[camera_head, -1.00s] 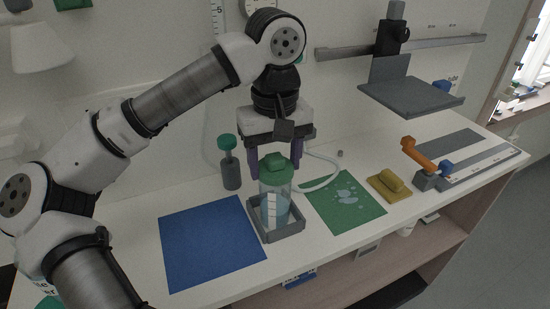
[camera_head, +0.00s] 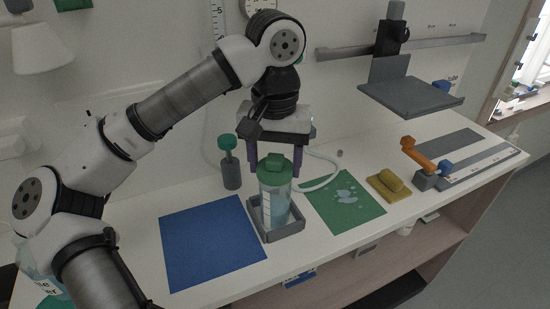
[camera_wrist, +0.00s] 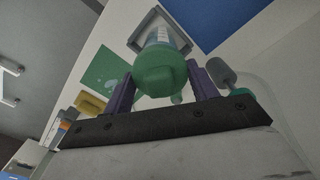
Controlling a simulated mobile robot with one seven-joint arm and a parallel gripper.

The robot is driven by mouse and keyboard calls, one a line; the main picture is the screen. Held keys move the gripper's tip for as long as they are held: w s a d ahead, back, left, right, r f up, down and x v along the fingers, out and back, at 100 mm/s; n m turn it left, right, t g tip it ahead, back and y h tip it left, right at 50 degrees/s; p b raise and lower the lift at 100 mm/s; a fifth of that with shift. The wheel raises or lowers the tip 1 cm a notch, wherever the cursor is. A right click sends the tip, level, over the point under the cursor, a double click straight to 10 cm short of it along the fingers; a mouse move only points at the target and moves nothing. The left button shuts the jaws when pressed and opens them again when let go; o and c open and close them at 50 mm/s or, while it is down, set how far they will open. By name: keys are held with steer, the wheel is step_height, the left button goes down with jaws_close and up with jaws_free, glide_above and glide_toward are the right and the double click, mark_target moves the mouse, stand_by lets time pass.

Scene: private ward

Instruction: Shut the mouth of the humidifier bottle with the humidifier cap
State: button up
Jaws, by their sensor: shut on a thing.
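The humidifier bottle (camera_head: 275,208) is clear with blue-tinted contents and a white label strip. It stands upright in a square grey holder (camera_head: 287,233) on the counter. The green humidifier cap (camera_head: 274,165) sits on top of the bottle, over its mouth. How tightly it is seated cannot be told. My gripper (camera_head: 275,174) points down from above, its purple fingers on either side of the cap, shut on it. The wrist view shows the cap (camera_wrist: 160,72) between the two fingers, with the bottle (camera_wrist: 161,36) behind it; the mouth is hidden.
A blue mat (camera_head: 212,243) lies left of the holder, and a green mat (camera_head: 345,200) with pale spots lies right. A white tube (camera_head: 322,180) curves behind on the right. A yellow block (camera_head: 388,186) is farther right.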

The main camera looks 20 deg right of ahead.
steer(key=m, duration=0.3)
steer(key=shift+m, duration=0.3)
steer(key=m, duration=0.4)
steer(key=shift+m+p, duration=0.35)
steer(key=shift+m, duration=0.05)
steer(key=o, duration=1.6)
step_height(320, 180, up, 14)
steer(key=shift+f, duration=0.1)
